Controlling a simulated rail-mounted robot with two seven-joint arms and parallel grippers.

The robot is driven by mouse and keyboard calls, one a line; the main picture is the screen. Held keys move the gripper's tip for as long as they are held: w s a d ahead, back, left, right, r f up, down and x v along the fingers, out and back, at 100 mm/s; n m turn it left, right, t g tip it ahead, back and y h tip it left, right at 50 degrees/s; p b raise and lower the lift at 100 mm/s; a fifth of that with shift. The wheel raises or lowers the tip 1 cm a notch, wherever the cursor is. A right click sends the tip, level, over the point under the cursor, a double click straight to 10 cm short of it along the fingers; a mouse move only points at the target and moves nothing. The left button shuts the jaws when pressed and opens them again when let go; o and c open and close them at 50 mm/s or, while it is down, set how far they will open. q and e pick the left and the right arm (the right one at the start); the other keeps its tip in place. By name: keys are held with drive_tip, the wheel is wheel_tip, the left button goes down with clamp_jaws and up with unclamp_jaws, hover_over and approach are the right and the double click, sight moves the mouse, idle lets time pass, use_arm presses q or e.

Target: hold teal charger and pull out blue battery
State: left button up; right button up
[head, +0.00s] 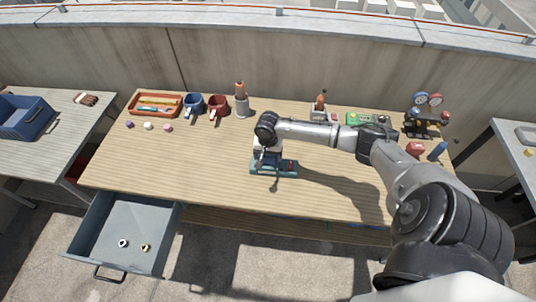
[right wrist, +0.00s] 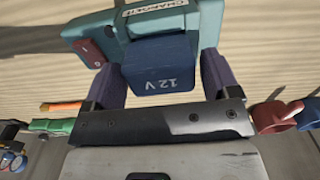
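The teal charger (head: 287,169) stands on the wooden table near its front middle. In the right wrist view the charger (right wrist: 92,30) shows its label and a red switch at one end. The blue battery (right wrist: 160,66), marked 12V, sits in the charger. My right gripper (head: 262,158) is down at the charger's left part and hides most of the battery in the head view. My left gripper is not in view.
A gauge set (head: 427,116) stands back right. An open drawer (head: 120,232) juts out front left.

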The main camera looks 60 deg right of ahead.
drive_tip(key=c, duration=0.7)
drive_tip(key=o, duration=1)
drive_tip(key=shift+r, duration=0.1)
wheel_tip(320, 180, up, 12)
drive_tip(key=shift+f, duration=0.1)
